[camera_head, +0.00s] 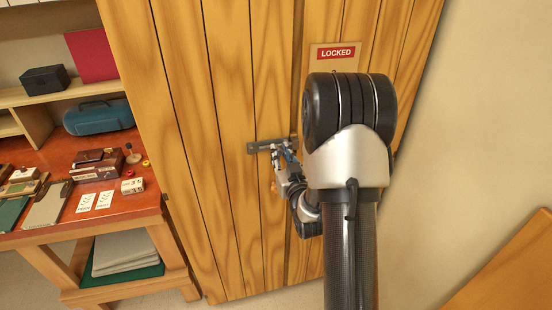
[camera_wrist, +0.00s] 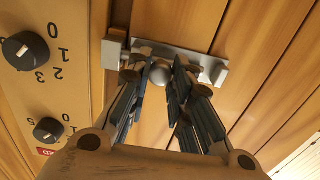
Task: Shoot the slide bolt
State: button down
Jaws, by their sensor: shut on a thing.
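The slide bolt is a grey metal fitting (camera_head: 262,146) on the plank door (camera_head: 228,190) in the head view. In the wrist view its grey plate (camera_wrist: 212,66) spans the top middle, with a round knob (camera_wrist: 160,73) on it. A small grey keeper (camera_wrist: 111,54) sits left of the plate, across a dark gap. My gripper (camera_head: 284,149) is at the bolt; in the wrist view its fingers (camera_wrist: 160,70) stand on either side of the knob, shut on it. The fingers partly hide the bolt, so I cannot tell whether its bar reaches into the keeper.
A red LOCKED sign (camera_head: 335,53) is on the wood above the bolt. A panel with two black dials (camera_wrist: 26,50) lies left in the wrist view. A red-topped bench (camera_head: 110,205) with several small items stands left. Pale wall (camera_head: 480,130) is at right.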

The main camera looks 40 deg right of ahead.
jog(key=shift+d+r, duration=0.1)
jog(key=shift+d, duration=0.1)
jog(key=c, duration=1.4)
grip_release()
jog(key=shift+d, duration=0.1)
jog(key=shift+c, duration=0.2)
jog(key=shift+s, duration=0.1)
jog(key=v, duration=0.7)
jog(key=shift+a, duration=0.2)
